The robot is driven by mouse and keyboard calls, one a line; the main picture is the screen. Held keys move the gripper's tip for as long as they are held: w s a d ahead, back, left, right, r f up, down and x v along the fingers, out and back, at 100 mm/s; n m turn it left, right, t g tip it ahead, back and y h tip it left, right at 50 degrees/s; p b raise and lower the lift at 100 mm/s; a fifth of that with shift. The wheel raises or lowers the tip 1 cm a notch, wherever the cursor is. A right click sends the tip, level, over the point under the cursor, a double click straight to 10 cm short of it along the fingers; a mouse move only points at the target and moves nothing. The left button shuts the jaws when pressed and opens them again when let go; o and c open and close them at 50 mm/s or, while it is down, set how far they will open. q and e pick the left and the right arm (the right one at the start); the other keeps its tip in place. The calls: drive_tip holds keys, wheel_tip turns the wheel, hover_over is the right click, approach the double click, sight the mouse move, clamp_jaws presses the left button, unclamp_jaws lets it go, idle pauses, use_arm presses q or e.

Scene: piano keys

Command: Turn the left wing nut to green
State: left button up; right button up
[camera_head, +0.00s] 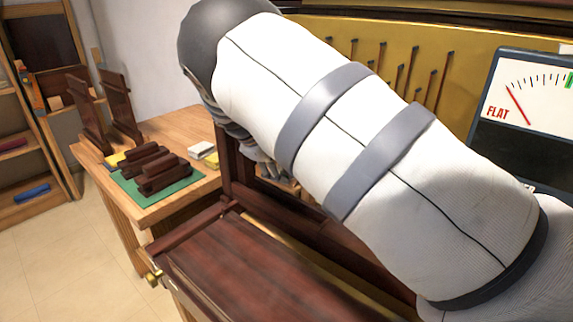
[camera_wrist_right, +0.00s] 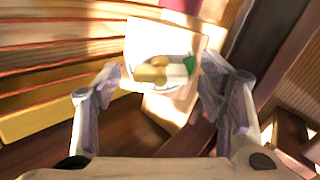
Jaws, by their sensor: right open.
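I cannot make out a wing nut in either view; my own right arm covers the middle of the head view. A tuning gauge (camera_head: 528,92) stands at the right edge of the head view. Its red needle lies on the side marked FLAT, away from the green mark near the top. My right gripper (camera_head: 268,168) is partly hidden behind its arm, low by the dark wooden frame. In the right wrist view its fingers (camera_wrist_right: 165,88) are spread apart with nothing held. A pale panel with blurred yellowish shapes (camera_wrist_right: 160,68) shows beyond them. My left gripper is not in view.
The dark wooden piano case (camera_head: 265,265) fills the lower middle, with a brass fitting (camera_head: 152,276) at its front left corner. A gold panel with pins (camera_head: 320,28) is behind my arm. A wooden bench (camera_head: 185,128) with dark blocks on a green mat (camera_head: 128,184) stands left.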

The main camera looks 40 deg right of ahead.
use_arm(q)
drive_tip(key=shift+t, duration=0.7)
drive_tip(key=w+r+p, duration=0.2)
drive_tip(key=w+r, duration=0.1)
use_arm(e)
drive_tip(key=v, duration=1.1)
